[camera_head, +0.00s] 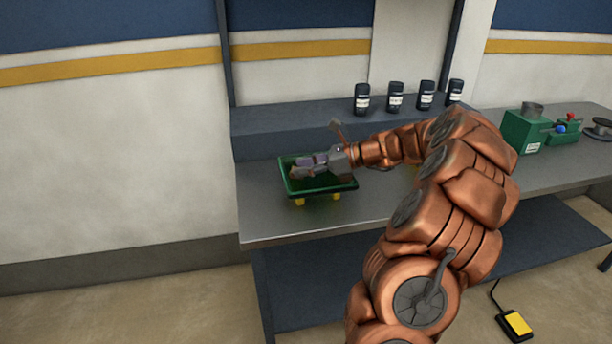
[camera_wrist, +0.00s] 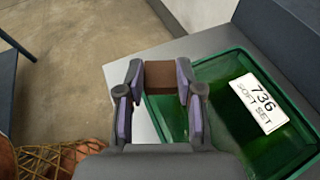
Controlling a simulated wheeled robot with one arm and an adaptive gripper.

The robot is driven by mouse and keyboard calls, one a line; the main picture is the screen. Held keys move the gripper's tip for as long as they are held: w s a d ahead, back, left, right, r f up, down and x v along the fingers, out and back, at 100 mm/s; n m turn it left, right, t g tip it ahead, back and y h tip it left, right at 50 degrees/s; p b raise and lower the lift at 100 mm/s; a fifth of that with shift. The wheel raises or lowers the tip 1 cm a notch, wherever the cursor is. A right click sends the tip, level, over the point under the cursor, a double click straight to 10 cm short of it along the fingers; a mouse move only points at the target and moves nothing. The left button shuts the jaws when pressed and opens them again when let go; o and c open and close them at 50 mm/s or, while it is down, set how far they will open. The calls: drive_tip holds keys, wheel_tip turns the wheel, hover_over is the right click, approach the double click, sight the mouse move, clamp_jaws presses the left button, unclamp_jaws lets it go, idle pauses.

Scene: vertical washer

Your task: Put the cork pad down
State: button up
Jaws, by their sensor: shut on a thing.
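My gripper (camera_wrist: 158,110) is shut on the brown cork pad (camera_wrist: 159,75), which sits between its two fingers in the wrist view. The pad is over the left part of a green tray (camera_wrist: 226,58); I cannot tell whether it touches the tray. In the head view my gripper (camera_head: 318,163) is over the same green tray (camera_head: 292,190), which stands on yellow feet on the grey bench. A small part of the pad (camera_head: 297,172) shows at the fingertips there.
Several dark bottles (camera_head: 362,98) stand on the raised shelf behind. A green machine (camera_head: 522,130) stands at the right of the bench (camera_head: 265,222). The bench left of the tray is clear.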

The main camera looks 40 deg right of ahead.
sight(305, 187)
drive_tip(key=shift+w+f, duration=0.2)
drive_tip(key=shift+f, duration=0.05)
drive_tip(key=shift+d+f+p, duration=0.1)
drive_tip(key=shift+f+p, duration=0.35)
drive_tip(key=shift+f, duration=1.05)
drive_tip(key=shift+f, duration=0.1)
drive_tip(key=o, duration=0.8)
drive_tip(key=b+v, duration=0.2)
drive_tip(key=v, duration=1)
